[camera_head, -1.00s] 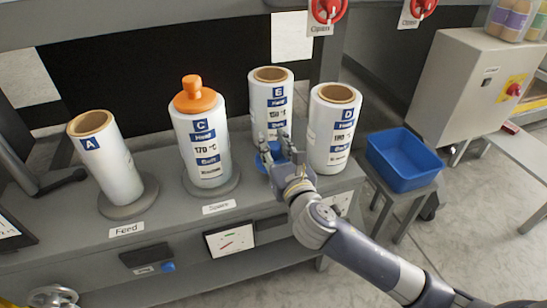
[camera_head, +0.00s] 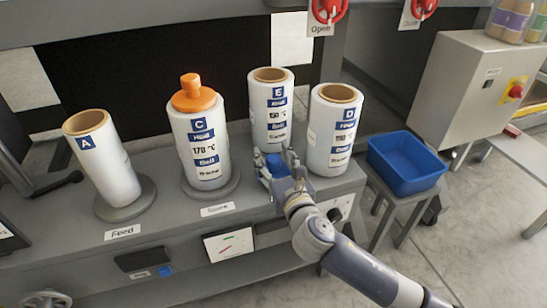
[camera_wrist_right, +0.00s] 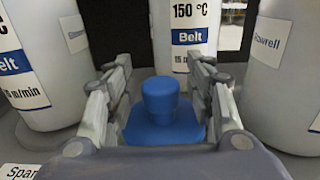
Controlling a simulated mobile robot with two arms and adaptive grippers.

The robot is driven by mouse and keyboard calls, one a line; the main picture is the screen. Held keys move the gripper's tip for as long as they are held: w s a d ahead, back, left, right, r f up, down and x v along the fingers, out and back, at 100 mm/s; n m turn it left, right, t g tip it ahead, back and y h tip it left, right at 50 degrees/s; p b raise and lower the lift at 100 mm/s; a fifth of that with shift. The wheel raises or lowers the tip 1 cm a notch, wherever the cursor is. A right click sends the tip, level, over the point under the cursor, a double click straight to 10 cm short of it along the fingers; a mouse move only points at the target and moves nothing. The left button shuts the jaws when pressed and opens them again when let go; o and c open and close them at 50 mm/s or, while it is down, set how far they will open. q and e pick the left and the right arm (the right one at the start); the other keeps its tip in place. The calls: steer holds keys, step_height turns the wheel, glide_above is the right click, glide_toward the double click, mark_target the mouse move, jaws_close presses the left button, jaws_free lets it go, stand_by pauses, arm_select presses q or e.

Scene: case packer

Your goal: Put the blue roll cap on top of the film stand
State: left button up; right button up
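The blue roll cap (camera_head: 275,164) has a round knob on a wider base. It is low in front of roll E (camera_head: 271,110); the right wrist view shows its knob (camera_wrist_right: 160,98) upright between my fingers. My right gripper (camera_head: 276,163) is open around the cap, with gaps beside the knob; finger contact with the base is unclear. Roll A (camera_head: 100,155) leans on the round grey stand (camera_head: 134,205) labelled Feed. Roll C (camera_head: 198,140), wearing an orange cap (camera_head: 193,93), is on the stand (camera_head: 213,191) labelled Spare. My left gripper is not in view.
Roll D (camera_head: 330,135) stands right of roll E, close to my right gripper. A blue bin (camera_head: 408,180) sits on a small table at the right. A grey control box (camera_head: 485,85) stands behind it. The ledge between the two stands is narrow.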

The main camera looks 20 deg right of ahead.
steer(key=shift+r, duration=0.1)
steer(key=shift+s, duration=0.15)
steer(key=s+p, duration=0.1)
steer(key=s, duration=0.4)
steer(key=shift+s+d, duration=0.1)
steer(key=shift+s, duration=0.2)
steer(key=s+d+f+m+g+h, duration=0.25)
steer(key=s+f+m, duration=0.3)
steer(key=m, duration=0.35)
steer(key=s+d+f+m+g+h, duration=0.1)
steer(key=s+d+f+m+g, duration=0.4)
steer(key=m, duration=0.4)
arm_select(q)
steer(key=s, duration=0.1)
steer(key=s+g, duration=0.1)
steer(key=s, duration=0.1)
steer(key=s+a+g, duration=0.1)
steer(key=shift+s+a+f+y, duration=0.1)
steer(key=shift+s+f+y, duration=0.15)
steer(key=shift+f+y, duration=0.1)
arm_select(e)
steer(key=s+a+f+m+g+y, duration=0.1)
steer(key=s+f+m+g, duration=0.2)
steer(key=s+f+m, duration=0.2)
steer(key=s+a+f+m+g+y, duration=0.2)
steer(key=s+f+m+g, duration=0.2)
steer(key=s+m, duration=0.7)
steer(key=shift+a+f, duration=0.3)
steer(key=shift+f, duration=0.1)
